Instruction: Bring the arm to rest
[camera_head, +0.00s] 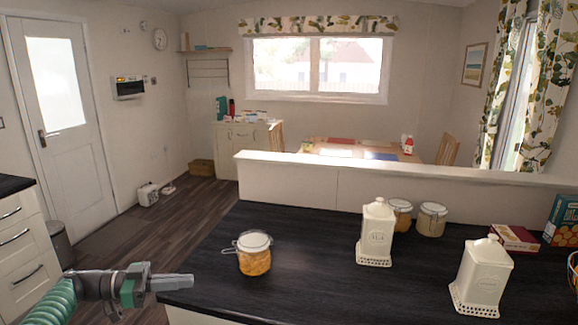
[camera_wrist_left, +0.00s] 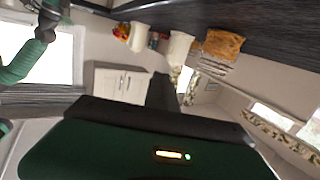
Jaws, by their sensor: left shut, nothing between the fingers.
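My left gripper (camera_head: 172,282) comes in from the lower left in the head view. Its fingers are shut with nothing between them, and they point right at the front left edge of the dark counter. My green left arm (camera_head: 52,303) shows behind it. In the left wrist view the dark gripper body (camera_wrist_left: 150,150) fills the bottom, and the room appears turned. My right gripper is not in view.
On the dark counter (camera_head: 320,280) stand a glass jar with orange contents (camera_head: 254,256), two white canisters (camera_head: 376,232) (camera_head: 482,275), two smaller jars (camera_head: 432,220) and boxes (camera_head: 513,238). A low white partition (camera_head: 300,180) runs behind. Open floor (camera_head: 150,235) lies left.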

